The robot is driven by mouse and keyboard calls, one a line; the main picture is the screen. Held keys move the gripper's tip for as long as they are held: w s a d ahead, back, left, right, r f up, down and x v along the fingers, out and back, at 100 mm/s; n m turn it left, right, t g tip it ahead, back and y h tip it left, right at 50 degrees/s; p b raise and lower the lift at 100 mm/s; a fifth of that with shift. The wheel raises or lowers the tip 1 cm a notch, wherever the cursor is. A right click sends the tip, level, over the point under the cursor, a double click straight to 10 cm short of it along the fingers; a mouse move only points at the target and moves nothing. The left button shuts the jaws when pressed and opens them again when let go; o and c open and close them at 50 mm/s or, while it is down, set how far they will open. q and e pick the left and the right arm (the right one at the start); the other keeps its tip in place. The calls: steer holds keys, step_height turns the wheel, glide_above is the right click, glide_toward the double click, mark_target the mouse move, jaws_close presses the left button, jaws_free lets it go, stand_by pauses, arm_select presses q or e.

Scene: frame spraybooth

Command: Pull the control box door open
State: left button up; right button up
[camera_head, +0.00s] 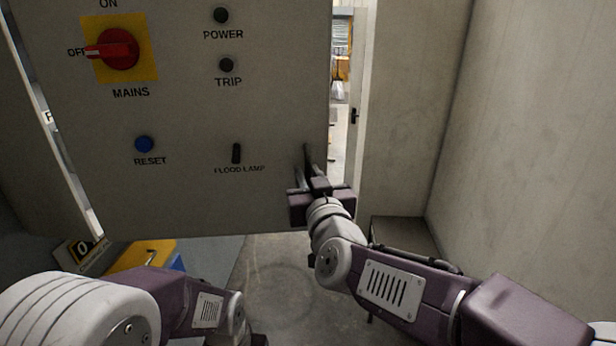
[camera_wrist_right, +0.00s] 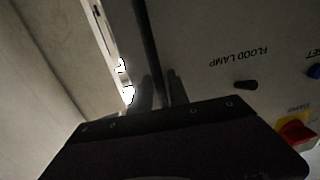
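The control box door (camera_head: 190,190) is a large grey panel filling the left and middle of the head view. It carries a red mains switch on a yellow plate (camera_head: 118,49), a blue reset button (camera_head: 144,144) and a black flood lamp switch (camera_head: 236,153). My right gripper (camera_head: 303,166) is at the lower right of the door, close to its right edge. In the right wrist view the two narrow fingers (camera_wrist_right: 161,90) lie on either side of a dark strip along the door edge; whether they touch it is unclear. My left gripper is out of view.
A pale wall (camera_head: 530,120) closes off the right side. A bright narrow opening (camera_head: 341,90) shows past the door's right edge. A yellow item (camera_head: 138,256) and a small sign (camera_head: 80,251) sit low at left. Bare floor (camera_head: 275,275) lies below the door.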

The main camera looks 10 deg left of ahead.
steer(key=shift+s, duration=0.1)
steer(key=shift+s+d+f+b, duration=0.15)
steer(key=shift+s+b, duration=0.15)
steer(key=shift+s, duration=0.15)
steer(key=b+v, duration=0.1)
steer(key=v, duration=0.7)
